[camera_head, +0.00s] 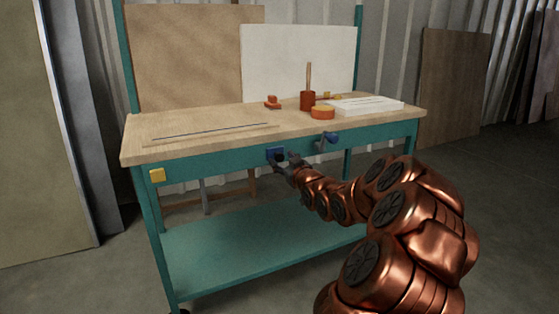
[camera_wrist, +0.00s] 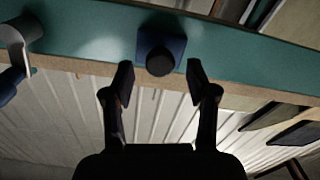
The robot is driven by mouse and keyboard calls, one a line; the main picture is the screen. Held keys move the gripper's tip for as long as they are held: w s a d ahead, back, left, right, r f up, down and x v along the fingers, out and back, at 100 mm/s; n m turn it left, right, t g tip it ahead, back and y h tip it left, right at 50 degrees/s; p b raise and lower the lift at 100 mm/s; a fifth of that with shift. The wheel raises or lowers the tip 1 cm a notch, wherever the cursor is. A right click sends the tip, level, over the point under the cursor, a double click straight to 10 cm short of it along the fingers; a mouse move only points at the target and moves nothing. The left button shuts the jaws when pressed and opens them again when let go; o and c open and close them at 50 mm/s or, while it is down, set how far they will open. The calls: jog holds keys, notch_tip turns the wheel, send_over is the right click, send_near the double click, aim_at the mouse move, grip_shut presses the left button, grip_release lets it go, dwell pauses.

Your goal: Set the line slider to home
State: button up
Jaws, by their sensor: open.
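The teal front rail of the workbench (camera_head: 215,162) carries a blue square plate (camera_head: 274,154) with a dark round knob. In the wrist view this plate (camera_wrist: 178,46) and its knob (camera_wrist: 159,61) show clearly. I cannot tell for sure which part is the line slider, and no home mark is readable. My gripper (camera_head: 284,162) is at the front rail, close to the plate. In the wrist view my gripper (camera_wrist: 160,76) is open, with one finger on each side of the knob and visible gaps; contact is not seen.
A blue lever (camera_head: 328,138) sticks out of the rail to the right, and a yellow block (camera_head: 157,175) is at its left end. The lower shelf (camera_head: 260,248) is bare.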

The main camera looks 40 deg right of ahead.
jog(key=shift+x, duration=1.45)
grip_shut()
